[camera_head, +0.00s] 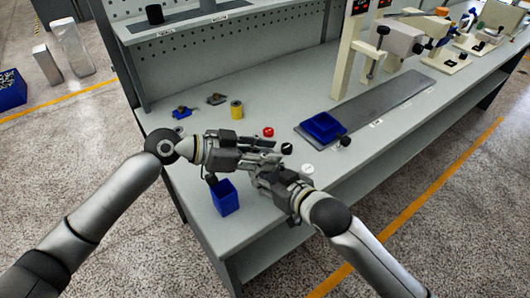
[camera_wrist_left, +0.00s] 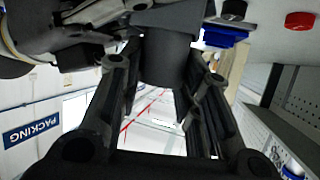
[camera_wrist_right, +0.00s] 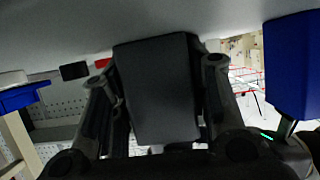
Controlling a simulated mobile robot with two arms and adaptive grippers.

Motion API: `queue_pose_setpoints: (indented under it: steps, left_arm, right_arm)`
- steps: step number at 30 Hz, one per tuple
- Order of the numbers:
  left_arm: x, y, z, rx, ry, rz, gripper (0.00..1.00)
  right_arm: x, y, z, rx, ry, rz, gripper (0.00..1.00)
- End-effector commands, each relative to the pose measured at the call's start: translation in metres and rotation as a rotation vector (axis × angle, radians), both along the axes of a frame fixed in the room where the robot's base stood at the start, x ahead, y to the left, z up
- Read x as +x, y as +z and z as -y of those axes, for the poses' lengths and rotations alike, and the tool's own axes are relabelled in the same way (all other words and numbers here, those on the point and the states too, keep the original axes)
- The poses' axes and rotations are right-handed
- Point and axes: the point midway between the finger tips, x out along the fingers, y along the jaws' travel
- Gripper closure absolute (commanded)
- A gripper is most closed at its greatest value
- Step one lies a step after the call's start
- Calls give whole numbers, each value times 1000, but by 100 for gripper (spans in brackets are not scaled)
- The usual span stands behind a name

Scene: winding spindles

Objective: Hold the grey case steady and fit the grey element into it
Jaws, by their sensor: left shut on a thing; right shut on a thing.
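My left gripper (camera_head: 268,148) and right gripper (camera_head: 262,172) are close together above the front part of the bench. In the left wrist view, my left gripper (camera_wrist_left: 165,72) is shut on a dark grey, round-looking piece (camera_wrist_left: 167,58). In the right wrist view, my right gripper (camera_wrist_right: 157,76) is shut on a dark grey, box-shaped piece (camera_wrist_right: 157,95). In the head view the fingers largely hide both pieces. I cannot tell which one is the case and which the element, nor whether they touch.
A blue bin (camera_head: 226,197) stands at the bench's front corner, below the grippers. Red (camera_head: 268,132), black (camera_head: 287,148) and white (camera_head: 308,170) caps lie nearby. A blue tray (camera_head: 320,127) sits on a grey strip (camera_head: 385,104). A yellow spool (camera_head: 236,110) stands farther back.

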Motion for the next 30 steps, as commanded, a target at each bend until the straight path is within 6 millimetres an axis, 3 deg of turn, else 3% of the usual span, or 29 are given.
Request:
queue_pose_setpoints:
  steps: [14, 30]
  left_arm:
    - [0, 15, 0, 2, -1, -1, 92]
    - [-1, 15, 0, 1, -1, -2, 92]
  right_arm:
    - [0, -1, 0, -1, 0, -2, 81]
    - [0, -1, 0, -1, -1, -1, 81]
